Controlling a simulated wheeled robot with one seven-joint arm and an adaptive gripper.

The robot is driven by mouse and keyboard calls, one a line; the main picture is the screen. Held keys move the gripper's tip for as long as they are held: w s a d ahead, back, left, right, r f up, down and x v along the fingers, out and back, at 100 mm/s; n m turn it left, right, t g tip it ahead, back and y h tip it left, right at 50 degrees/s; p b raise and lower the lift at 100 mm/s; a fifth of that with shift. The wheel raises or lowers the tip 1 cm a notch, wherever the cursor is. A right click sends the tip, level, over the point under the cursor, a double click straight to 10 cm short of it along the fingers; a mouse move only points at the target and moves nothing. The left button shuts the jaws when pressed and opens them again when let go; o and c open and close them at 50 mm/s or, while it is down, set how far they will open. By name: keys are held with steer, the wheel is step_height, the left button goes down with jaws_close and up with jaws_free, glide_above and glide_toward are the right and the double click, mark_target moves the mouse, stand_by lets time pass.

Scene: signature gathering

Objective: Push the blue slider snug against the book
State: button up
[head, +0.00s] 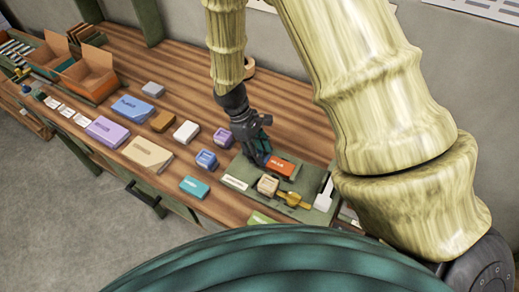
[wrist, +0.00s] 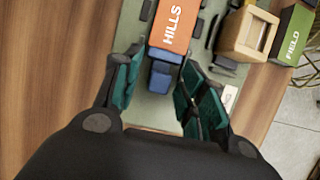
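The orange book marked HILLS (wrist: 172,22) lies on a green tray (head: 237,172); the book also shows in the head view (head: 282,168). The small blue slider (wrist: 161,78) sits at the book's near end in the wrist view. It looks very close to the book, but I cannot tell whether they touch. My gripper (wrist: 162,62) is over the tray with its teal fingers apart, one on each side of the slider. A gap shows between the left finger and the slider; the right finger is nearer. In the head view my gripper (head: 260,152) mostly hides the slider.
A tan block (head: 267,185) and a yellow piece (head: 293,198) stand near the book on the tray. A green FIELD block (wrist: 292,35) is at the right. Blue (head: 206,159) and purple (head: 222,137) blocks stand left of the tray. Bare wood lies between them.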

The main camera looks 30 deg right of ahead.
steer(key=shift+w+a, duration=0.1)
steer(key=shift+w, duration=0.05)
steer(key=v, duration=1.2)
stand_by(0.3)
